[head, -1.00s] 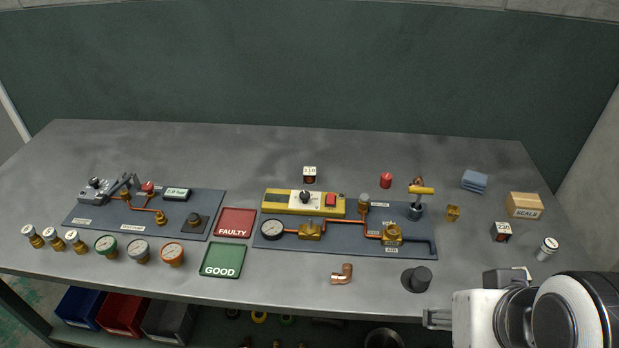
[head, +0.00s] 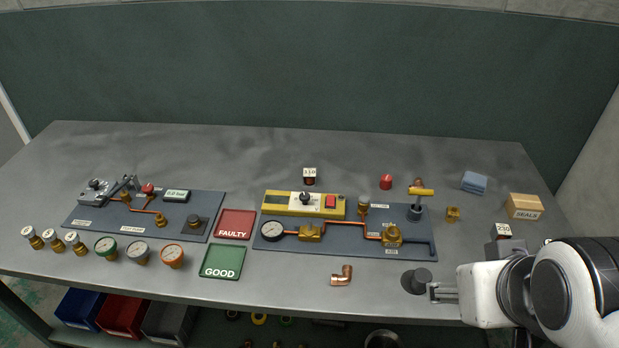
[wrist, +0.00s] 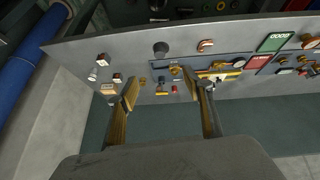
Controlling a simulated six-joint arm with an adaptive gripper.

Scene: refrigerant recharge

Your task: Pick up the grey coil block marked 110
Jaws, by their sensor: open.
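The coil block marked 110 (head: 310,176) is a small dark block with a white top label. It stands at the back middle of the bench, just behind the yellow unit (head: 283,202). A similar block marked 230 (head: 503,231) stands at the right, partly behind my arm. My gripper (head: 443,292) is at the front right edge of the bench, far from the 110 block. In the wrist view my gripper (wrist: 160,88) shows two spread fingers with nothing between them. I cannot make out the 110 block there; the right finger may cover it.
A black knob-shaped part (head: 416,280) stands close to my fingertips in the head view. The grey board with gauge and copper pipes (head: 350,243) lies between my gripper and the 110 block. A red cap (head: 386,182) stands right of the block. Bench behind it is clear.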

